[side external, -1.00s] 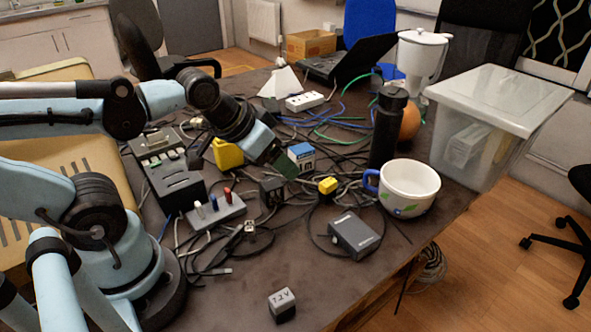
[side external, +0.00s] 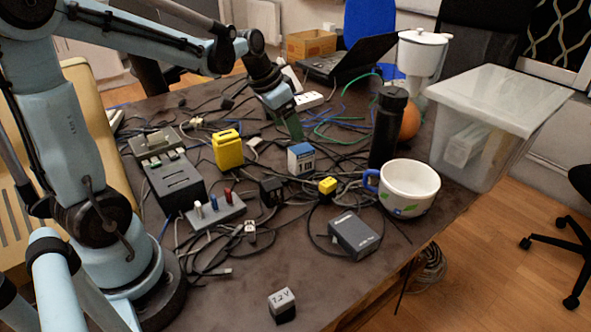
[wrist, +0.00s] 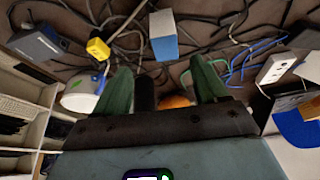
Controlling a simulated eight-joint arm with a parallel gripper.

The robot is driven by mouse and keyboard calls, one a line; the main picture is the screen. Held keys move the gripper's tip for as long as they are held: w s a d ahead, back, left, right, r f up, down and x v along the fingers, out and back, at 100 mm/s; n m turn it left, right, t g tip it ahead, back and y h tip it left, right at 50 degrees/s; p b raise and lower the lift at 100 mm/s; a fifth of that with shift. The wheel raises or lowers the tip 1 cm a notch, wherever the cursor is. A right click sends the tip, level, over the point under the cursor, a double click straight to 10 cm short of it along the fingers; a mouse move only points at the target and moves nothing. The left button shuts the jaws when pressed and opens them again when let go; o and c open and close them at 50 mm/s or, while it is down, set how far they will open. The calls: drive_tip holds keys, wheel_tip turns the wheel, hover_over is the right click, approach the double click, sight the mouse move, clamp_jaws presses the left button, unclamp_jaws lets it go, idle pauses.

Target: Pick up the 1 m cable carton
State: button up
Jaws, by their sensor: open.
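A small blue and white carton (side external: 301,158) with dark markings too small to read surely stands upright among cables in the middle of the table. It looks like the cable carton. The wrist view also shows the carton (wrist: 163,36), upper middle, ahead of the fingertips. My gripper (side external: 292,128) has green fingers and appears just behind and above the carton in the side view. In the wrist view my gripper (wrist: 162,84) is open, its fingers spread apart with no object held between them.
A yellow block (side external: 228,150), a small yellow-topped piece (side external: 327,186), a black bottle (side external: 387,128) and a white mug (side external: 409,187) stand around the carton. Loose cables cover much of the table. A clear lidded bin (side external: 485,135) is at the right.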

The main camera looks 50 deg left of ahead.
sight(299, 149)
drive_tip(key=x, duration=0.6)
drive_tip(key=shift+w+f, duration=0.1)
drive_tip(key=shift+f, duration=0.05)
drive_tip(key=shift+a+x, duration=0.2)
drive_tip(key=shift+x, duration=0.75)
drive_tip(key=shift+a+x, duration=0.2)
drive_tip(key=shift+x, duration=0.8)
drive_tip(key=shift+w+f, duration=0.35)
drive_tip(key=shift+f, duration=0.25)
drive_tip(key=c, duration=1.1)
drive_tip(key=shift+r, duration=0.15)
drive_tip(key=shift+c, duration=0.2)
